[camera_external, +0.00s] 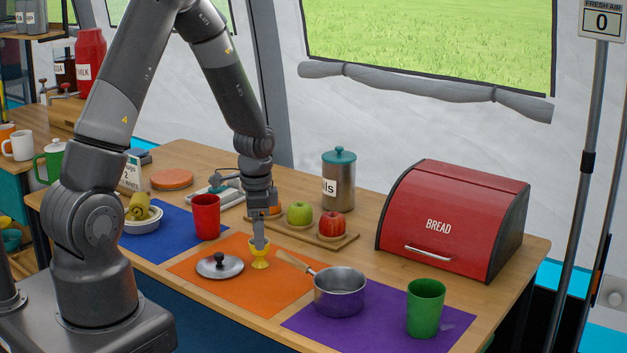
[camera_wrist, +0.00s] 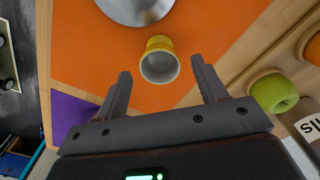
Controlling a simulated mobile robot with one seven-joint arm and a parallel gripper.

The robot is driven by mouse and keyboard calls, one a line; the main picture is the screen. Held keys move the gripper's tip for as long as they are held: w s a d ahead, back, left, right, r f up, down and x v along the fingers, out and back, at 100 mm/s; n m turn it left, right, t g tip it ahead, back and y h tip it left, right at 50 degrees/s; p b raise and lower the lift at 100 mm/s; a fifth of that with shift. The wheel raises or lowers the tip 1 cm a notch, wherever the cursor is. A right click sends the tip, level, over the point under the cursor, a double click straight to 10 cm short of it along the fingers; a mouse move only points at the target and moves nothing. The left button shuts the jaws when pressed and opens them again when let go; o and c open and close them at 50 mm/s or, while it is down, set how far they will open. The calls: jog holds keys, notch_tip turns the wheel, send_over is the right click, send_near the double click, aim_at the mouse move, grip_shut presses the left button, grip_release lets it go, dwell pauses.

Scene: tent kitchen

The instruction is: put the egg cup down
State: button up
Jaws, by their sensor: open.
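The yellow egg cup (camera_external: 260,260) stands upright on the orange mat (camera_external: 220,293), just right of a grey pot lid (camera_external: 220,266). My gripper (camera_external: 259,243) points down right at the egg cup's top. In the wrist view the fingers of my gripper (camera_wrist: 160,72) are spread apart, with the egg cup (camera_wrist: 159,62) at the gap between their tips. Its round mouth faces the camera and looks empty. I cannot tell whether either finger touches it.
A red cup (camera_external: 206,217) is behind left, and a board (camera_external: 336,240) with fruit is behind. A green cup (camera_external: 425,308) and a red bread box (camera_external: 447,218) stand farther right.

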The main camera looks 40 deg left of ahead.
notch_tip(320, 180, up, 15)
jog(key=s+n+t, duration=0.1)
jog(key=s+n, duration=0.1)
jog(key=s+r+n+t, duration=0.4)
jog(key=s+r+n, duration=0.2)
jog(key=s+r, duration=0.9)
jog(key=shift+s+a+r+n+t, duration=0.3)
jog(key=shift+s+a+r+n, duration=0.15)
jog(key=shift+s, duration=0.3)
jog(key=shift+o, duration=0.3)
jog(key=shift+s, duration=0.3)
